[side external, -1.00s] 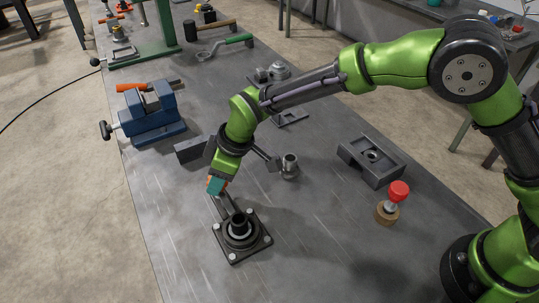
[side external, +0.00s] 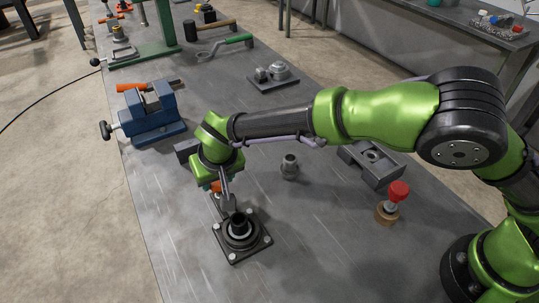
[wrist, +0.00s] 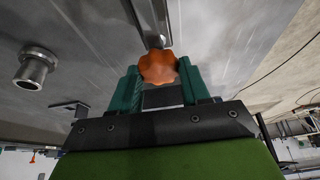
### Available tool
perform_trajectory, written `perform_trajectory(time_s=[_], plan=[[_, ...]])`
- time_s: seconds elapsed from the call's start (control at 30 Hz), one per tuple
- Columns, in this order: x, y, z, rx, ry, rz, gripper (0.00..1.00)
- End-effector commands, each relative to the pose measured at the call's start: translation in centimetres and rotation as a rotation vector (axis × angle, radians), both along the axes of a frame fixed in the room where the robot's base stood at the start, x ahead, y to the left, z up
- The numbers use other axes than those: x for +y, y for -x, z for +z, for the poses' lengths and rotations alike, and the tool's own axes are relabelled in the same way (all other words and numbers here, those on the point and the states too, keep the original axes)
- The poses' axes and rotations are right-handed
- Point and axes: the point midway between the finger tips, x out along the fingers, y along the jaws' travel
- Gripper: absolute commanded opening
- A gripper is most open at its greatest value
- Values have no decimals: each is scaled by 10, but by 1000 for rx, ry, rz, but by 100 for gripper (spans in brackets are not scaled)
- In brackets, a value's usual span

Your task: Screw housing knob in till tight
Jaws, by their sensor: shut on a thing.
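The orange lobed knob (wrist: 158,66) sits between the teal fingers of my gripper (wrist: 160,80), which is shut on it in the wrist view. A grey metal bar (wrist: 149,18) runs beyond the knob. In the side view, only a bit of the orange knob (side external: 216,187) shows under my green wrist, beside the black pulley housing (side external: 240,238). The housing has a square flange with bolts at its corners and a dark upright hub. The knob's thread and its seating are hidden.
A grey cylindrical fitting (side external: 290,166) stands right of my wrist. A grey block (side external: 384,166) and a red-topped part on a wooden base (side external: 387,212) are farther right. A blue vise (side external: 150,115) is at left. The bench in front of the fitting is clear.

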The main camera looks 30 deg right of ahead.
Motion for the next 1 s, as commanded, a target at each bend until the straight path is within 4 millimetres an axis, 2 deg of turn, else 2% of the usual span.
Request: perform_trajectory(time_s=[1.0], plan=[[5,-4,0,-1,-5,-956,16]])
